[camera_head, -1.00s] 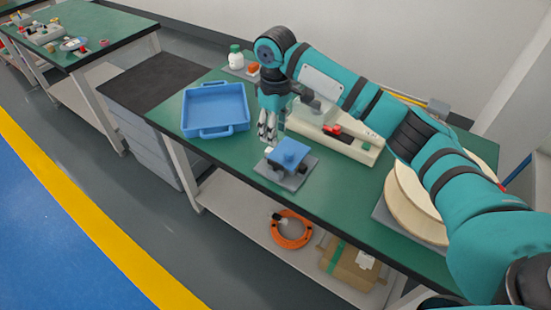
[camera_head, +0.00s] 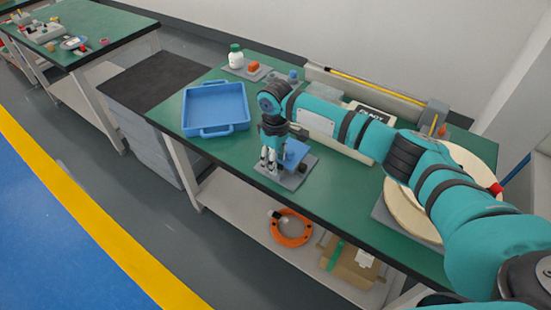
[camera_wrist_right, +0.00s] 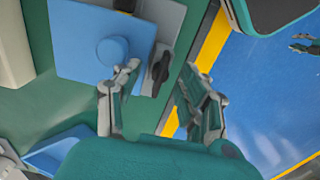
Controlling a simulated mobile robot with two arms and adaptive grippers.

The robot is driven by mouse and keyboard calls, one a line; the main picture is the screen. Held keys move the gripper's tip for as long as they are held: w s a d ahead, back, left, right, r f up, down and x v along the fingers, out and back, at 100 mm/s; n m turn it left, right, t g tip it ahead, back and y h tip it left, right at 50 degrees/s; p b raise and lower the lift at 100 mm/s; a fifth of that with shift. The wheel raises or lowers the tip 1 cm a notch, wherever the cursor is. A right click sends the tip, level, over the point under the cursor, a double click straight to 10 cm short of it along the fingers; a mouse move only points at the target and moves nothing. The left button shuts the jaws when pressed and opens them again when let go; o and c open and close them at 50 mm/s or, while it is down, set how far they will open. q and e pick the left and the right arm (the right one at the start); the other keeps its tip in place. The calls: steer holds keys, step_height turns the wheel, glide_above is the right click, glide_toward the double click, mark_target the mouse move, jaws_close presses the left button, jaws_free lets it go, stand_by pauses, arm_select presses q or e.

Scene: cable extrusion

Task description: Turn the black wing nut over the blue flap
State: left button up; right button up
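The blue flap (camera_head: 296,152), with a round blue knob on it, lies on a small grey base plate (camera_head: 290,182) near the table's front edge; the flap also shows in the right wrist view (camera_wrist_right: 72,40). The black wing nut (camera_wrist_right: 160,70) sits beside the flap's edge in the right wrist view. My right gripper (camera_head: 269,170) points down at the fixture and partly hides it in the head view. In the right wrist view my right gripper (camera_wrist_right: 161,78) is open, its two fingers apart on either side of the wing nut. Contact cannot be told.
A blue tray (camera_head: 216,106) stands left on the green table (camera_head: 345,200). A white bottle (camera_head: 236,56) and an orange item (camera_head: 253,66) stand at the back. A long pale machine (camera_head: 375,92) and a wooden spool (camera_head: 462,165) take up the back and right.

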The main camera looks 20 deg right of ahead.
jaws_close()
steer(key=shift+r+m+p, duration=0.15)
steer(key=shift+m+p, duration=0.15)
steer(key=shift+p, duration=0.4)
steer(key=m+p, duration=0.7)
steer(key=p, duration=0.2)
steer(key=shift+a+r, duration=0.1)
steer(key=m+p, duration=0.4)
steer(key=m, duration=0.1)
steer(key=shift+m+p, duration=0.3)
steer(key=shift+m, duration=0.1)
steer(key=shift+m+p, duration=0.95)
steer(key=shift+m, duration=1.25)
steer(key=shift+f, duration=0.2)
steer(key=shift+w, duration=0.1)
